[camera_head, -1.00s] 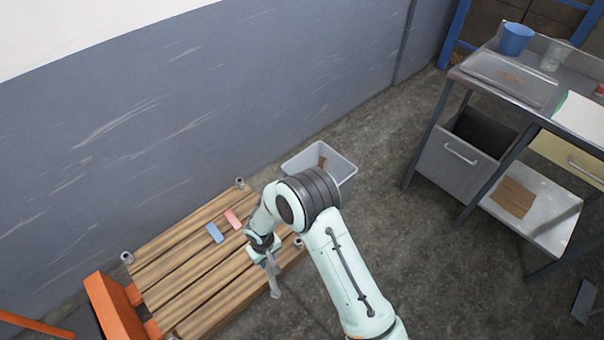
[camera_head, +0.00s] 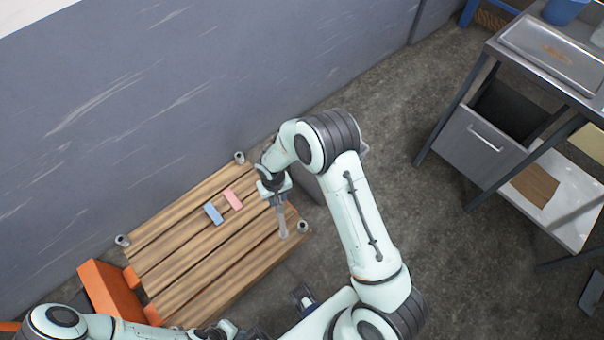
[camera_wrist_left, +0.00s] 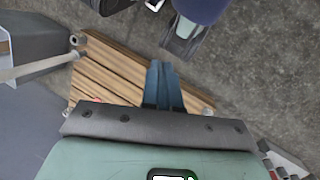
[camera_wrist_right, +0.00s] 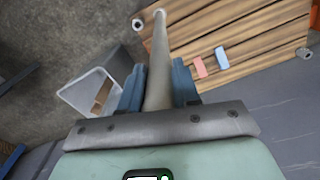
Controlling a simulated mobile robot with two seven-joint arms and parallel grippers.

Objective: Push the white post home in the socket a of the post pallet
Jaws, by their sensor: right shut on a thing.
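The white post (camera_head: 283,222) hangs from my right gripper (camera_head: 275,200), which is shut on it. In the right wrist view the post (camera_wrist_right: 159,55) runs between the fingers, its far end beside a pallet corner socket (camera_wrist_right: 138,24) but apart from it in the picture. The wooden post pallet (camera_head: 190,270) has ring-like sockets at its corners: right (camera_head: 303,226), back (camera_head: 239,157) and left (camera_head: 123,240). I see no letter marking socket a. My left gripper (camera_wrist_left: 162,80) is shut and empty, its fingers together, over the pallet in its wrist view.
A blue block (camera_head: 214,213) and a pink block (camera_head: 232,199) lie on the pallet. An orange object (camera_head: 109,289) stands at its left end. A grey bin (camera_wrist_right: 85,92) stands by the pallet. A metal bench (camera_head: 490,140) is at right; floor between is clear.

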